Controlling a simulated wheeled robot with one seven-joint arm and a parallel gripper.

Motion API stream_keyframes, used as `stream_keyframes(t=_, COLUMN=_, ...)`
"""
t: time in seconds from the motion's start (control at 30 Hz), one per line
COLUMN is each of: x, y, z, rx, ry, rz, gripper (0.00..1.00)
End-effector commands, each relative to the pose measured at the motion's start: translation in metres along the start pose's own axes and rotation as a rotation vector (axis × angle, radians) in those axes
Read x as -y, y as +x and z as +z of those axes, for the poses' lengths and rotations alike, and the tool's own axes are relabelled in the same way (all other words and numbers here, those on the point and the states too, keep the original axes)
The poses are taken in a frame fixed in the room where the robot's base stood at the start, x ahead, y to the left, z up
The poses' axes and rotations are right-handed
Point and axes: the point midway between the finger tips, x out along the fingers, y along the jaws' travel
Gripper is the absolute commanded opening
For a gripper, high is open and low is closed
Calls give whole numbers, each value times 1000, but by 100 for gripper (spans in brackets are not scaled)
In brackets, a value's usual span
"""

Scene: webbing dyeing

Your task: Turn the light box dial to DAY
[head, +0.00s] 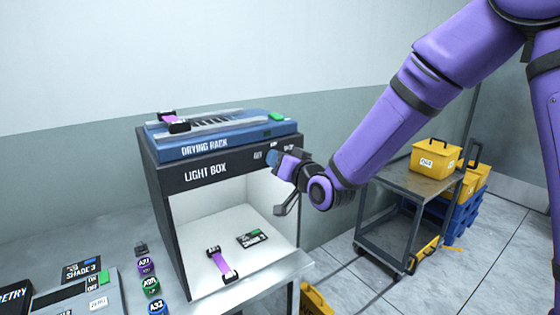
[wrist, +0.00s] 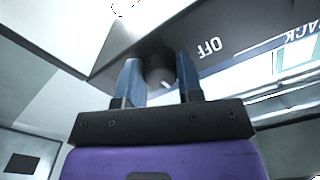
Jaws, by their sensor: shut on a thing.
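The black light box (head: 160,190) stands on the bench in the head view, with a dark front strip at the top right. Its round dark dial (wrist: 158,64) shows in the wrist view between the two blue fingers of my gripper (wrist: 160,78). My gripper is shut on the dial. A small pale mark shows on the dial's lower edge. An upside-down OFF label (wrist: 209,48) is beside it; no DAY label is readable. In the head view my gripper (head: 272,157) is at the strip's right end and hides the dial.
A blue drying rack (head: 225,143) sits on the box. Inside the lit box lie a purple webbing sample (head: 220,262) and a dark card (head: 252,238). Several bottles stand left of the box. A grey cart (head: 395,185) with a yellow bin (head: 435,157) stands at right.

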Motion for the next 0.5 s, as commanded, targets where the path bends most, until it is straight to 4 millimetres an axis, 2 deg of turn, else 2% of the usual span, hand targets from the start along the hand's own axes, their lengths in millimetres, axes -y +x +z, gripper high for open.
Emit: stream_keyframes(t=0.5, x=0, y=0, z=1, rx=2, ry=34, rz=1, gripper=10)
